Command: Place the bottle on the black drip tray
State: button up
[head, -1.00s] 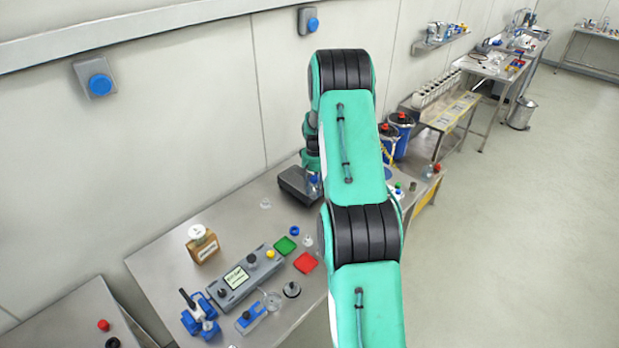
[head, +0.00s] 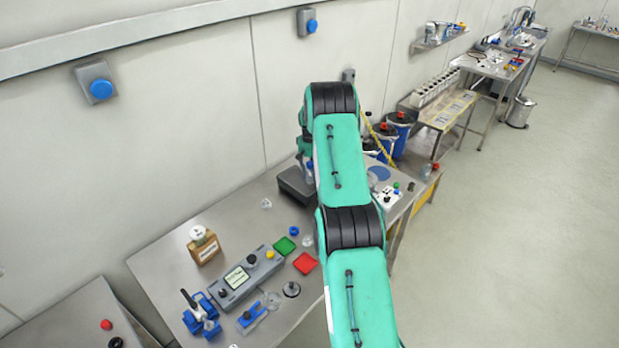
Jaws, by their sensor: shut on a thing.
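My arm reaches across the middle of the head view to the back of the steel bench. My gripper (head: 305,156) shows only in a small part beside the arm link, and its fingers are mostly hidden. A small blue-capped bottle (head: 309,167) shows at the gripper, largely covered by the arm. The gripper is shut on it. A dark, low block that looks like the black drip tray (head: 292,187) lies on the bench just below and left of the bottle. I cannot tell whether they touch.
The wall is close behind.

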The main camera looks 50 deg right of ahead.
aim_at(309, 162)
jog(key=shift+w+d, duration=0.35)
jog(key=shift+w, duration=0.1)
jog(key=shift+f, duration=0.2)
jog(key=shift+f+p, duration=0.6)
jog(key=shift+f, duration=1)
jog(key=shift+f, duration=0.1)
jog(key=o, duration=0.9)
jog(key=shift+o, duration=0.2)
jog(key=shift+r+b, duration=1.15)
jog(key=shift+r, duration=4.95)
